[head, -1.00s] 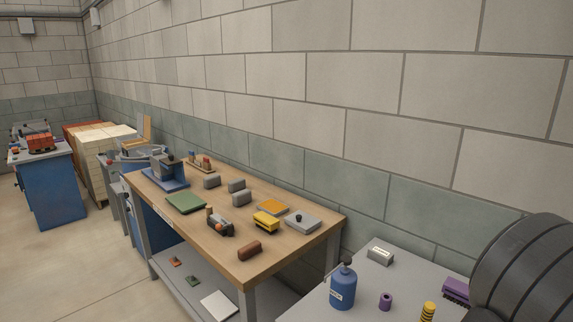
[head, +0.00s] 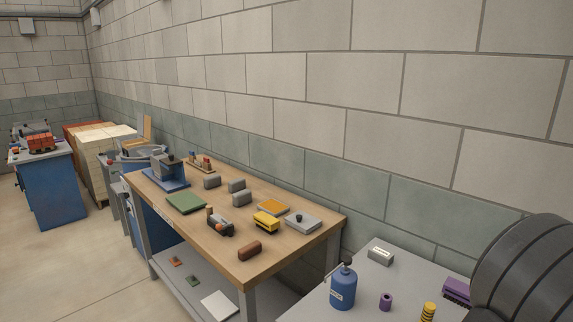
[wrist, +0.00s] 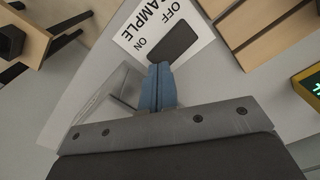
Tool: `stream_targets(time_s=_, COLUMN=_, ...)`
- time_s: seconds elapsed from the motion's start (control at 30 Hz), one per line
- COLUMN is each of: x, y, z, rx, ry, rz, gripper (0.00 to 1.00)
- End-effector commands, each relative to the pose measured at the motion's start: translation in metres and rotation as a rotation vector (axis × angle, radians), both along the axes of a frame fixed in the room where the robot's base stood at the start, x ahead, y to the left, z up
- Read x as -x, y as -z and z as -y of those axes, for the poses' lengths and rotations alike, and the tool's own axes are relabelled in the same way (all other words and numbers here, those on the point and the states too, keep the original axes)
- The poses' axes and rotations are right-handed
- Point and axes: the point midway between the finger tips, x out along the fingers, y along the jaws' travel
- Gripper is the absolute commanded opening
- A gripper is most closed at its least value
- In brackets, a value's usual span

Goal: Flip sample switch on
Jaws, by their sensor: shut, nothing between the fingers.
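The sample switch (wrist: 173,42) is a dark rocker on a white plate (wrist: 133,41) printed OFF, SAMPLE and ON, at the top middle of the wrist view. ON is printed at the end of the rocker nearer my gripper. My gripper (wrist: 160,67) shows in the wrist view with its blue fingers shut together and nothing between them. The fingertips lie just below the rocker in the picture, by its ON end. I cannot tell whether they touch it, or which way the rocker is tipped. My gripper is not visible in the head view.
In the wrist view, a yellow-framed display (wrist: 309,84) is at the right edge and a dark block (wrist: 12,41) at the upper left. In the head view, a wooden bench (head: 185,226) holds several blocks; a blue bottle (head: 342,288) stands on the grey table (head: 365,285).

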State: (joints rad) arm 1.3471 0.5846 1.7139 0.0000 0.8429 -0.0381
Motion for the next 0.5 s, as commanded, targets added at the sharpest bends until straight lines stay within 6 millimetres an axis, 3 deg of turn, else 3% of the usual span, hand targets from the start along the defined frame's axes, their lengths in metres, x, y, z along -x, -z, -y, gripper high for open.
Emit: stream_targets(time_s=0.5, x=0.0001, y=0.0083, z=-0.0002, rx=-0.001, ry=0.000, rz=0.000, gripper=0.00)
